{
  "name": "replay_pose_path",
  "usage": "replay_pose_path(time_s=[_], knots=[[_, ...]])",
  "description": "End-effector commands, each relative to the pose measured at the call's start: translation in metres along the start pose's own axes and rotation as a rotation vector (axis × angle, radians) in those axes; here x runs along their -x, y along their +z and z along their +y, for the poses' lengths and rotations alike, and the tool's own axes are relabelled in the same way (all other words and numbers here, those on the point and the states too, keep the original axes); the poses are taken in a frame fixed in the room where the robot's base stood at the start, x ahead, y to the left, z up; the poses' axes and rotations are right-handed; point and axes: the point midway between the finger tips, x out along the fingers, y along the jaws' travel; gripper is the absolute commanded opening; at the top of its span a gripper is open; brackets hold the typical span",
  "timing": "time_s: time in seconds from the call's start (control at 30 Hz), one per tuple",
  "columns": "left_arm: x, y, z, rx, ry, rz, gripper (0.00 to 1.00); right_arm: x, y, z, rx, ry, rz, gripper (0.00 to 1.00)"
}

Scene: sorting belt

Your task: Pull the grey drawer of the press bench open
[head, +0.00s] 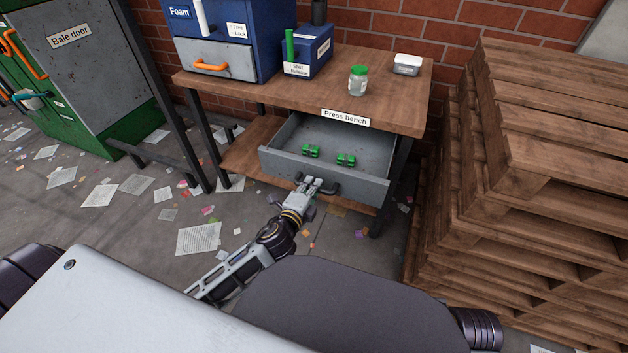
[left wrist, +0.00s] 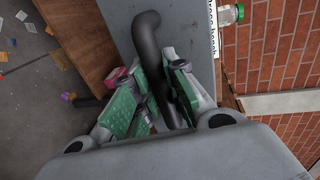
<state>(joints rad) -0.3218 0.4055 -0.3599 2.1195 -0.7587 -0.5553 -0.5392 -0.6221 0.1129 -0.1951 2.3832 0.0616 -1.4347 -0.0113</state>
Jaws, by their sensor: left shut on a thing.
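The grey drawer (head: 360,184) of the press bench (head: 300,92) stands pulled out, with its inside showing. Two small green things (head: 311,151) lie on its floor. My left gripper (head: 317,184) is at the drawer's front, shut on the black bar handle (head: 333,188). In the left wrist view the handle (left wrist: 148,50) runs between the green-padded fingers of the left gripper (left wrist: 158,95), against the grey drawer front (left wrist: 122,14). My right gripper is not in view.
A jar with a green lid (head: 357,82), a small white-lidded tub (head: 407,65) and blue boxes (head: 306,52) stand on the bench top. Stacked wooden pallets (head: 530,200) stand close to the right. Papers (head: 198,239) litter the floor to the left.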

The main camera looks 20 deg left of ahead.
Motion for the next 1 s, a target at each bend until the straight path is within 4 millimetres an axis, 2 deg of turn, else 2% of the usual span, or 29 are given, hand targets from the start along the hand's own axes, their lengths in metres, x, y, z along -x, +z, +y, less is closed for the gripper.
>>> replay_pose_path(time_s=[0.47, 0.5, 0.67, 1.0], knots=[[0.0040, -0.0003, 0.0011, 0.001, 0.000, 0.001, 0.00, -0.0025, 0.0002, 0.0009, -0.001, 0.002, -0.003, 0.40], [0.0040, -0.0003, 0.0011, 0.001, 0.000, 0.001, 0.16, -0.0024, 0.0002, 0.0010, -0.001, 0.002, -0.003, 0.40], [0.0040, -0.0003, 0.0010, 0.001, 0.000, 0.001, 0.37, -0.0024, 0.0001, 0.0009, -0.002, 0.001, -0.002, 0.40], [0.0041, -0.0001, 0.0006, 0.000, -0.001, 0.000, 0.37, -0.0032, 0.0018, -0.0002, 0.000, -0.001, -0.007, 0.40]])
